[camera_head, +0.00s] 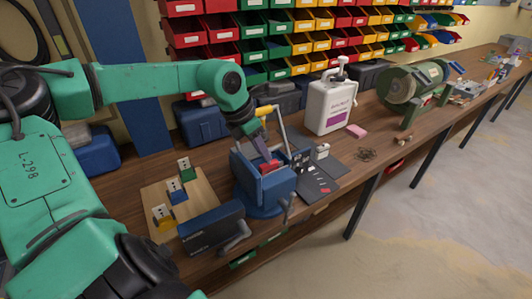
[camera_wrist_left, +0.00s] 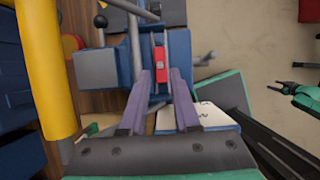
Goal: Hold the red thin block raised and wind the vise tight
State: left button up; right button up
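The blue vise (camera_head: 262,192) stands on the workbench, with its grey handle (camera_head: 287,208) on the side toward the floor. The red thin block (camera_wrist_left: 161,62) stands upright at the vise jaws (camera_head: 267,167). My left gripper (camera_wrist_left: 160,76) reaches down from above, its two purple-grey fingers on either side of the block and closed on it. The lower part of the block is hidden in the vise.
A wooden board (camera_head: 205,189) with yellow, blue and green blocks lies left of the vise. A dark blue box (camera_head: 210,228) is in front. A dark panel (camera_head: 318,178), a white canister (camera_head: 331,104) and a bench grinder (camera_head: 412,87) stand to the right.

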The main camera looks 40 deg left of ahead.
aim_at(268, 166)
pick_arm(q)
jog(key=x, duration=0.3)
jog(key=shift+w+f, duration=0.1)
jog(key=shift+f, duration=0.1)
jog(key=shift+d+f, duration=0.15)
jog(key=shift+f, duration=0.1)
jog(key=shift+s+d, duration=0.15)
jog(key=shift+s, duration=0.15)
jog(key=shift+s+f, duration=0.1)
jog(key=shift+f, duration=0.15)
grip_shut()
pick_arm(e)
jog(key=shift+w+a+r+t, duration=0.2)
jog(key=shift+w+a+t, duration=0.1)
jog(key=shift+w+a, duration=0.5)
pick_arm(q)
jog(key=shift+r, duration=0.15)
pick_arm(e)
jog(key=shift+d+r, duration=0.1)
jog(key=shift+d, duration=0.05)
pick_arm(q)
jog(key=shift+w+r+p, duration=0.4)
jog(key=shift+r+p, duration=0.05)
jog(key=shift+r, duration=0.1)
pick_arm(e)
jog(key=shift+w+r, duration=0.2)
jog(key=shift+r, duration=0.1)
